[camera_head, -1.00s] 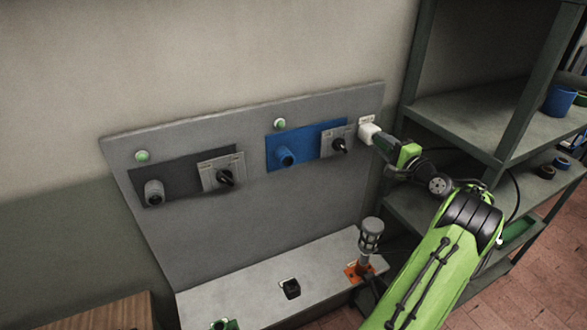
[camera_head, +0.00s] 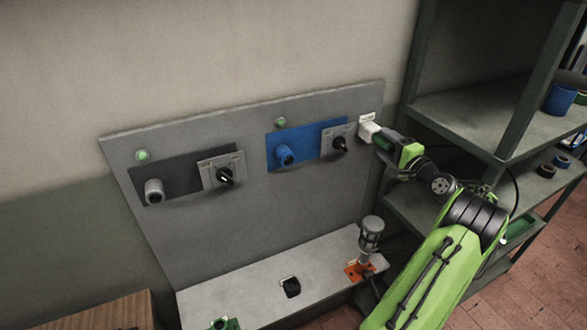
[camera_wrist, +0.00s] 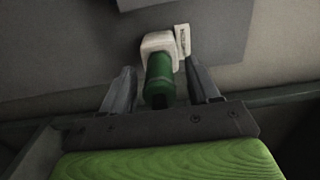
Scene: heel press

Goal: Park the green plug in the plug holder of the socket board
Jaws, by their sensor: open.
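The green plug (camera_wrist: 160,80) sits with its front end in a white holder (camera_wrist: 160,42) on the board, in the wrist view. My gripper (camera_wrist: 160,85) is open, with one finger on each side of the plug and a gap at both sides. In the head view the white holder (camera_head: 369,130) is at the upper right edge of the grey socket board (camera_head: 250,215). The green plug (camera_head: 384,143) shows there between the holder and my gripper (camera_head: 385,142). How deep the plug sits is hidden.
The board carries a grey socket (camera_head: 154,191), a blue socket (camera_head: 285,155), two black rotary switches and two green lamps. A grey caged object on an orange base (camera_head: 360,270) stands on the lower ledge. A metal shelf (camera_head: 470,110) is close on the right.

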